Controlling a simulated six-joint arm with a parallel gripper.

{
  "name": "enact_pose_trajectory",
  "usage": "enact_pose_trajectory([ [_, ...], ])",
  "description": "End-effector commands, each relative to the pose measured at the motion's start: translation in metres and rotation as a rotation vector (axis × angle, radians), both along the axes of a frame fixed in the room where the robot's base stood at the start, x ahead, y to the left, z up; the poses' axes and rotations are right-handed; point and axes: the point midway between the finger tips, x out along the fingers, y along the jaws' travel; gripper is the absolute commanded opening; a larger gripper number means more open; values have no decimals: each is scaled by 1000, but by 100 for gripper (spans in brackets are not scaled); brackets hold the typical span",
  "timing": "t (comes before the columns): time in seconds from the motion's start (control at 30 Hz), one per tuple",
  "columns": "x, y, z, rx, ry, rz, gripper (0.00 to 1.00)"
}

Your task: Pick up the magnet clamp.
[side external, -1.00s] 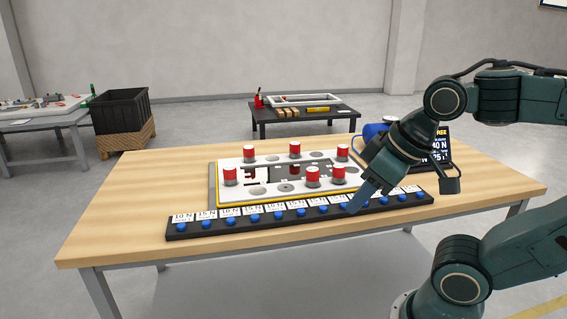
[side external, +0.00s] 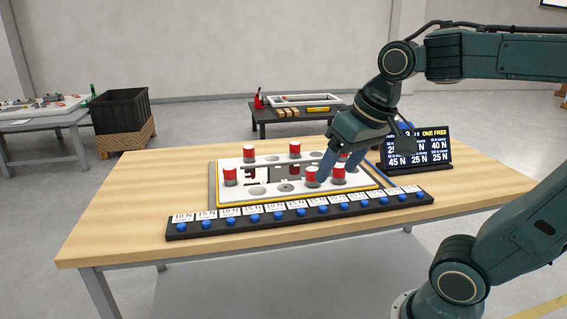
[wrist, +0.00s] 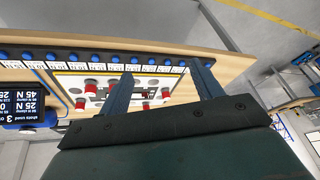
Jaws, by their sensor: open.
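Several red-and-white cylinders, which look like magnet clamps, stand upright on a white plate (side external: 229,197) with a yellow edge. One cylinder (side external: 230,176) is at the plate's left end, and another (side external: 312,177) is near its front, right of centre. My gripper (side external: 339,167) is open and empty, its fingers pointing down over the plate's right part, close to the front-right cylinders. It partly hides that area, and I cannot tell whether it touches one. In the wrist view, the open fingers of my gripper (wrist: 165,82) show with cylinders between and beside them.
A dark strip (side external: 203,233) with blue knobs and force labels runs along the plate's front. A dark screen (side external: 436,151) showing force values stands at the back right. The wooden table (side external: 120,215) is bare at the left. A black bin (side external: 120,110) stands beyond it.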

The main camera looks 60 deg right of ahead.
Motion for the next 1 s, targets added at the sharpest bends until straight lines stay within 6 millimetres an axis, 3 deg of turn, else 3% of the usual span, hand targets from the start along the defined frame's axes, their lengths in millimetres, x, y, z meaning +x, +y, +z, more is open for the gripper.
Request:
enact_pose_trajectory([
  [0.2,44,-30,14,70,55,-235,65],
  [0.5,100,-81,19,158,116,-555,65],
  [0.77,142,-137,8,227,166,-838,65],
  [1.0,170,-196,-13,285,206,-1100,65],
])
